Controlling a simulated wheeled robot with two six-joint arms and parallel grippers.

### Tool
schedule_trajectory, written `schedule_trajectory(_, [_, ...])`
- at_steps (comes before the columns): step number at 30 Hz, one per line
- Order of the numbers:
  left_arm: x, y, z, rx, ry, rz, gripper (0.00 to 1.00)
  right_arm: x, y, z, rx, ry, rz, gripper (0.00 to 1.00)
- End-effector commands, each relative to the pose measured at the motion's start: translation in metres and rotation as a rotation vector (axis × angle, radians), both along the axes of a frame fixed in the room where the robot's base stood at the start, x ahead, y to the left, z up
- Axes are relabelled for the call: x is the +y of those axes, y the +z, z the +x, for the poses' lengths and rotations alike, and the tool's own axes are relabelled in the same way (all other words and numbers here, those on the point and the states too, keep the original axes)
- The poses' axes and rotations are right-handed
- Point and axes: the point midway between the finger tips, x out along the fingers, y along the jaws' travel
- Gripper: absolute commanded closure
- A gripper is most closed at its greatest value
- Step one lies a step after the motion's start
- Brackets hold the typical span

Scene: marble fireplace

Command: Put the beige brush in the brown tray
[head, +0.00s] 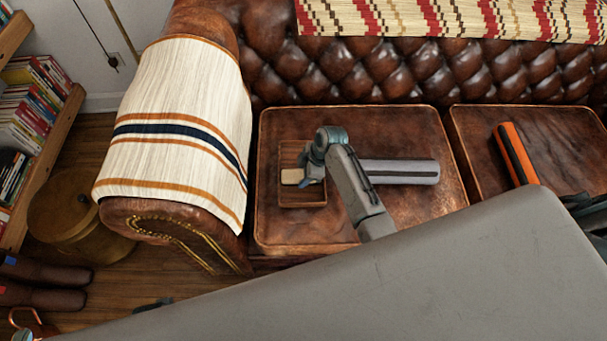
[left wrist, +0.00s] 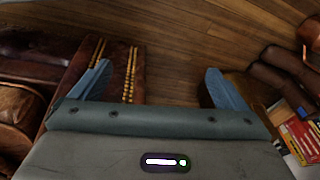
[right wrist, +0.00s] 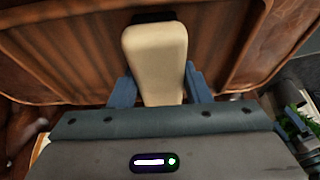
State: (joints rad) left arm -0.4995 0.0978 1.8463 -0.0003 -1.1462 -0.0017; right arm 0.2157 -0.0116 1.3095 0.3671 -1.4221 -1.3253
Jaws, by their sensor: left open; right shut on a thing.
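The beige brush (right wrist: 155,60) is gripped between the fingers of my right gripper (right wrist: 157,88) in the right wrist view, with a dark part at its far end. In the head view the brush's pale end (head: 291,176) shows over the brown tray (head: 302,198), which lies on the left sofa seat. My right gripper (head: 312,174) is at the tray's right side, partly hidden by its own wrist. The tray's slatted wood (right wrist: 228,40) is behind the brush; whether they touch is unclear. My left gripper (left wrist: 158,88) is open and empty above the floor beside the sofa.
A striped throw (head: 180,110) covers the left armrest. An orange and black object (head: 517,155) lies on the right seat cushion. A round wooden box (head: 72,215) and a bookshelf (head: 45,170) stand at left. The seat's front left area is clear.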

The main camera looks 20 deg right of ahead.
Motion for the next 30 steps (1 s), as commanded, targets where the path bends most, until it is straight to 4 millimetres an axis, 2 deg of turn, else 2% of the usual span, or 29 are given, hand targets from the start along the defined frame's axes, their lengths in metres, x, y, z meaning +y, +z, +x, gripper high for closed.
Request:
schedule_trajectory(3, [-0.001, 0.006, 0.002, -0.010, -0.001, 0.000, 0.04, 0.000, -0.003, 0.000, -0.001, 0.001, 0.000, 0.78])
schedule_trajectory(11, [0.000, 0.001, -0.005, 0.007, -0.001, 0.000, 0.04, 0.000, -0.005, 0.000, -0.001, 0.000, 0.000, 0.78])
schedule_trajectory(12, [0.000, 0.002, -0.006, 0.009, 0.000, 0.000, 0.04, 0.000, -0.005, 0.000, -0.001, 0.000, 0.000, 0.51])
schedule_trajectory(15, [0.000, 0.002, -0.006, 0.010, 0.000, 0.000, 0.04, 0.000, -0.005, 0.000, -0.001, 0.000, 0.000, 0.35])
schedule_trajectory(25, [-0.001, 0.005, 0.000, -0.004, 0.000, 0.000, 0.04, -0.001, -0.001, 0.000, -0.002, -0.001, -0.001, 0.35])
schedule_trajectory(30, [0.000, 0.004, 0.005, -0.016, -0.001, -0.001, 0.04, -0.010, 0.021, -0.002, -0.003, -0.002, -0.002, 0.35])
